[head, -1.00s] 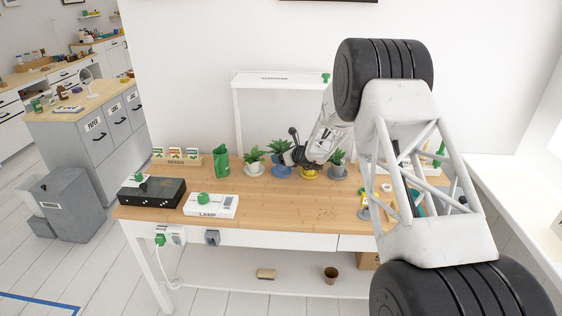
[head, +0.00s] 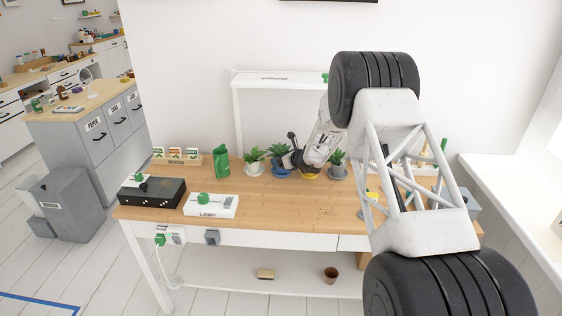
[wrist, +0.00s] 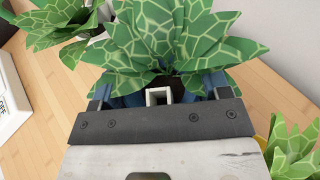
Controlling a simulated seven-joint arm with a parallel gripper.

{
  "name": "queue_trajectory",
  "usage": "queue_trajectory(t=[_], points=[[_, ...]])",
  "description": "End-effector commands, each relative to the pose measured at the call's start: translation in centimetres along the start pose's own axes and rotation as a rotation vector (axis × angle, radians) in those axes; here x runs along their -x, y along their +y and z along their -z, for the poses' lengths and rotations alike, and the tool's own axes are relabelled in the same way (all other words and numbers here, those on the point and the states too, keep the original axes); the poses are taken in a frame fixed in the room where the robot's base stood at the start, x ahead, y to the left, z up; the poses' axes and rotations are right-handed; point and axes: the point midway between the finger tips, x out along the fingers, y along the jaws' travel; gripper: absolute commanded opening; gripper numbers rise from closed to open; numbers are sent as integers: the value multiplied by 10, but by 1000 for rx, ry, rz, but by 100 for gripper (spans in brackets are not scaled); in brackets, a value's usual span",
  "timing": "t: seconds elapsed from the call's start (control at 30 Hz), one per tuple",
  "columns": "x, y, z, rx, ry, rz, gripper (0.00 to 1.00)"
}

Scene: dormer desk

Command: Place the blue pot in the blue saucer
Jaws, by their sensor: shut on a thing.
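The blue pot (wrist: 131,100) holds a plant with broad, pale-veined green leaves (wrist: 165,40), which fill the wrist view and hide most of the pot. My gripper (wrist: 160,92) is shut on the blue pot, one finger on each side. In the head view my gripper (head: 291,162) is at the back of the desk, and the plant's leaves (head: 277,150) show just left of it. The blue saucer (head: 281,174) lies on the desk right below. The pot's base is hidden, so I cannot tell whether it touches the saucer.
A potted plant on a white saucer (head: 254,171) stands left, and another plant in a grey pot (head: 338,171) stands right. A yellow saucer (head: 311,177) lies between.

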Motion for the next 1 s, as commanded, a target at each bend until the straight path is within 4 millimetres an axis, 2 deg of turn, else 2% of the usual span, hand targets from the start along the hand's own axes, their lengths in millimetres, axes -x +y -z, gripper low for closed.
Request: queue_trajectory(t=[0.53, 0.57, 0.7, 0.73, 1.0], points=[[-4, 0, 8, 0, -1, 0, 40], [-4, 0, 9, 0, -1, 0, 71], [-4, 0, 9, 0, -1, 0, 93], [-4, 0, 9, 0, -1, 0, 95], [-4, 0, 8, 0, -1, 0, 95]])
